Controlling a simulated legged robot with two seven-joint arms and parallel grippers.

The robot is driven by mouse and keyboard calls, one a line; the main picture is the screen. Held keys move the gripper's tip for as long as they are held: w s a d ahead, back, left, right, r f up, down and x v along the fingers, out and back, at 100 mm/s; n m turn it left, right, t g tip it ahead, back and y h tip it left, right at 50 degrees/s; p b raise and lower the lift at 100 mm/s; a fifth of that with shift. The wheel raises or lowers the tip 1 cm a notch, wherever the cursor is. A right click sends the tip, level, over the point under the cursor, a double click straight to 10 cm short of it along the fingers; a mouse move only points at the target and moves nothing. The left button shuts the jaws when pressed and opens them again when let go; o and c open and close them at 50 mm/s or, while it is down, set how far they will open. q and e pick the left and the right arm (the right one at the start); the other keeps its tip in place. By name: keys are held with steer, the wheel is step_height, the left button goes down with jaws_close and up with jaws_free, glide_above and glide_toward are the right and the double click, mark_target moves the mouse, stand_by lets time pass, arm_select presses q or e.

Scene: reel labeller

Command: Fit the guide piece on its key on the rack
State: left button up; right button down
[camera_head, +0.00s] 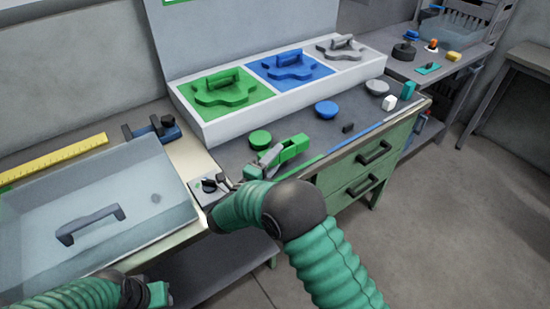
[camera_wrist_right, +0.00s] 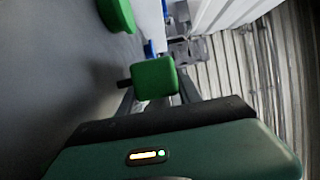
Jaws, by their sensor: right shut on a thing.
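My right gripper (camera_head: 275,156) is shut on a small green block (camera_head: 296,142), held low over the grey bench top near its front edge. The block (camera_wrist_right: 154,77) also shows between the fingers in the right wrist view; a small dark bit juts from its side. The white rack (camera_head: 240,125) stands behind it with green, blue and grey panels. Each panel carries a handled piece of its own colour: green (camera_head: 222,91), blue (camera_head: 288,68) and grey (camera_head: 341,46). I cannot make out a separate key. My left gripper (camera_head: 158,293) is at the lower left, its fingers unclear.
Green (camera_head: 260,139), blue (camera_head: 327,109) and grey (camera_head: 377,87) round knobs lie before the rack. A black piece (camera_head: 347,127), white cube (camera_head: 390,103) and teal block (camera_head: 408,90) are to the right. A clear lidded bin (camera_head: 150,238) and yellow ruler (camera_head: 55,157) are left.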

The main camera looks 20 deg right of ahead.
steer(key=shift+a+r, duration=0.25)
steer(key=shift+a, duration=0.5)
steer(key=shift+f, duration=0.15)
steer(key=shift+f+b, duration=0.2)
steer(key=shift+b, duration=0.1)
steer(key=shift+d+r, duration=0.1)
steer(key=shift+d+r, duration=0.2)
steer(key=shift+d, duration=0.1)
steer(key=shift+f, duration=0.1)
